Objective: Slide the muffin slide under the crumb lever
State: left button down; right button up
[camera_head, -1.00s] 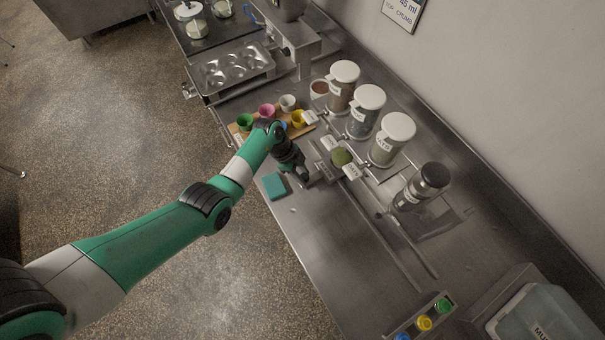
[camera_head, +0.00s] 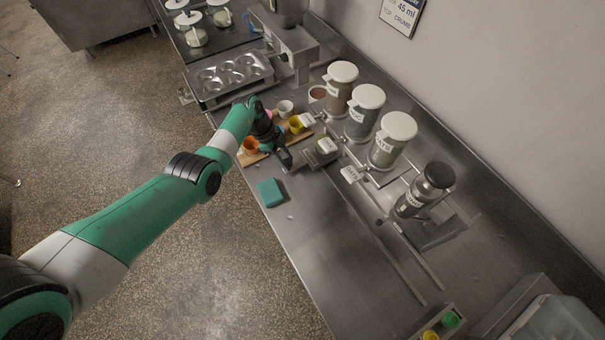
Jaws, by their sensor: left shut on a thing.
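The muffin slide (camera_head: 313,160) is a small metal carriage on the rail along the counter. It bears a green-topped muffin (camera_head: 332,153), partly hidden under the middle white lever tag (camera_head: 326,144). Further lever tags stand at the far end (camera_head: 307,119) and the near end (camera_head: 350,174) of the row. Their writing is too small for me to tell which is the crumb lever. My left gripper (camera_head: 286,161) is shut at the slide's left side, on what appears to be its handle; the fingertips are hard to make out. My right gripper is out of view.
A wooden board (camera_head: 252,158) with coloured cups lies beside my left wrist. A teal sponge (camera_head: 271,192) lies at the counter edge. The rail's near stretch is clear.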

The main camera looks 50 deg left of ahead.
pick_arm(q)
jog(key=shift+a, duration=0.1)
jog(key=c, duration=0.5)
grip_release()
jog(key=shift+a, duration=0.1)
jog(key=shift+a+r+p, duration=0.1)
jog(key=shift+r+p, duration=0.25)
jog(key=shift+r, duration=0.05)
jog(key=p+v, duration=0.4)
jog(key=v, duration=0.6)
jog(key=shift+s+r, duration=0.2)
jog(key=shift+r, duration=0.15)
